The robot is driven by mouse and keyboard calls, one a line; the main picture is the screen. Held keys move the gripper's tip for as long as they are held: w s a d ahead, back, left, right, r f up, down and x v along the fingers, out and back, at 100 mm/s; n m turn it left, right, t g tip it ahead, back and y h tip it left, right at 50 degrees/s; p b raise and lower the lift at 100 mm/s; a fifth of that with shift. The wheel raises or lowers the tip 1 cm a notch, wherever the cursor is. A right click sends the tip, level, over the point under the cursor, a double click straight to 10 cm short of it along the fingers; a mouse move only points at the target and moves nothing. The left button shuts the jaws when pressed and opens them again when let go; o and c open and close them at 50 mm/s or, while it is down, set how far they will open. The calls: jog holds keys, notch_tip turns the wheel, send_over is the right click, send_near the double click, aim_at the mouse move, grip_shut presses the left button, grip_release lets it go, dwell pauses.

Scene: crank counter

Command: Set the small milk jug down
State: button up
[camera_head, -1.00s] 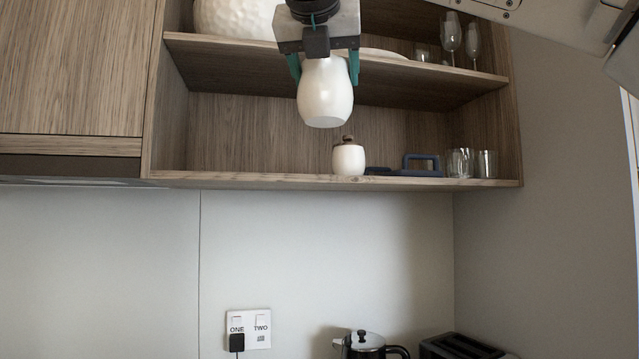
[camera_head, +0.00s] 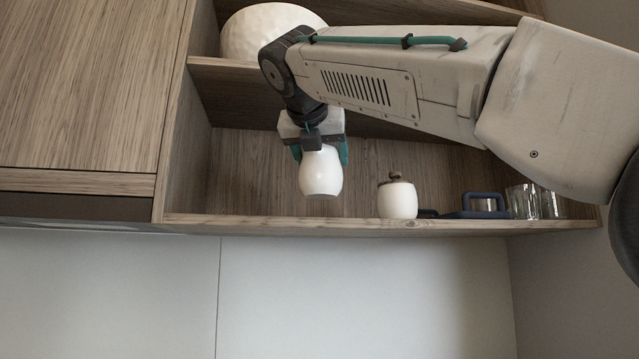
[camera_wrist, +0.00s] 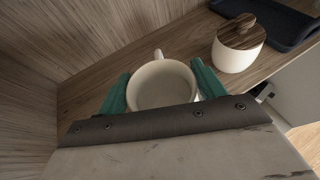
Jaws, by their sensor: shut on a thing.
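The small milk jug (camera_head: 321,172) is white and rounded. My gripper (camera_head: 320,155) is shut on it from above, with a teal finger on each side. In the head view the jug hangs upright in the lower shelf opening, its bottom a little above the shelf board's front edge (camera_head: 300,226). In the wrist view the jug (camera_wrist: 162,84) shows its open top between the teal fingers, its handle pointing away from my wrist. Whether its base touches the shelf is hidden there.
A white lidded pot (camera_head: 397,200) stands right of the jug. Beyond it are a dark blue tray (camera_head: 482,203) and glasses (camera_head: 524,202). The upper board (camera_head: 235,88) is close above, holding a white textured bowl (camera_head: 262,32). The shelf left of the jug is clear.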

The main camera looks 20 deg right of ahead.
aim_at(307, 154)
jog(key=shift+w+d+f, duration=0.15)
jog(key=shift+w+f, duration=1.8)
jog(key=shift+w, duration=0.15)
jog(key=o, duration=1.1)
jog(key=shift+f, duration=0.1)
jog(key=v, duration=1.2)
